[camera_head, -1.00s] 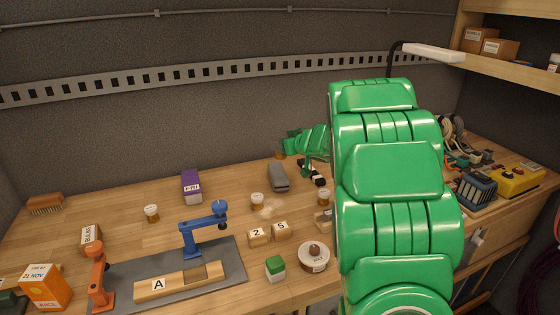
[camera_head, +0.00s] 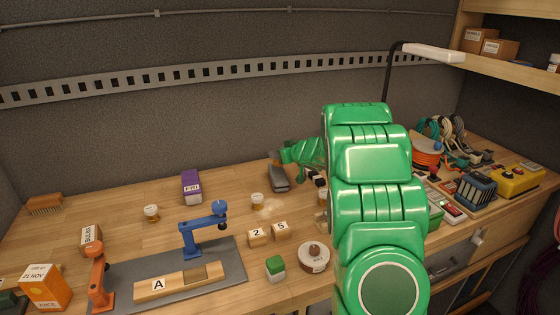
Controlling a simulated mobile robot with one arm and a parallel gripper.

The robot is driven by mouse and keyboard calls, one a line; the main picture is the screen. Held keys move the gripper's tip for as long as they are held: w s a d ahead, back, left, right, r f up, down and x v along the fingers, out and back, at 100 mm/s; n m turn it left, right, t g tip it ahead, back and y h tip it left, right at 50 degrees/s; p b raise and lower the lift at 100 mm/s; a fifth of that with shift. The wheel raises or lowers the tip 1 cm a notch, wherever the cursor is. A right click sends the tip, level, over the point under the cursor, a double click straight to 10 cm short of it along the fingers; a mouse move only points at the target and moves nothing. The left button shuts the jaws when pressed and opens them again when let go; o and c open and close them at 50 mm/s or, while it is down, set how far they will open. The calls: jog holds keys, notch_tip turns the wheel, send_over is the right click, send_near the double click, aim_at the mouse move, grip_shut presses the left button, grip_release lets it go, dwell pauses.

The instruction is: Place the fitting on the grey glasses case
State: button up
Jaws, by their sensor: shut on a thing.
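The grey glasses case (camera_head: 279,182) lies on the wooden bench, behind the numbered blocks. My gripper (camera_head: 279,157) is at the far end of the case, seen from behind along my green arm. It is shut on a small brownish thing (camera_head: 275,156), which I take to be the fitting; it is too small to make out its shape. From this view I cannot tell whether the held thing touches the case or hangs just above it.
A purple box (camera_head: 191,187) stands left of the case, and a small jar (camera_head: 257,201) in front of it. Blocks marked 2 (camera_head: 258,237) and 5 (camera_head: 281,232) are nearer. Dark-and-white items (camera_head: 317,179) lie right of the case, partly behind my arm. Bench between purple box and case is clear.

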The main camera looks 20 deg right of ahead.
aim_at(280, 166)
jog(key=shift+f, duration=1.45)
jog(key=shift+f, duration=0.15)
jog(key=o, duration=1.1)
jog(key=shift+s+r, duration=0.25)
jog(key=v, duration=1.1)
jog(key=shift+s+r, duration=0.2)
jog(key=shift+s, duration=0.05)
jog(key=shift+r, duration=0.1)
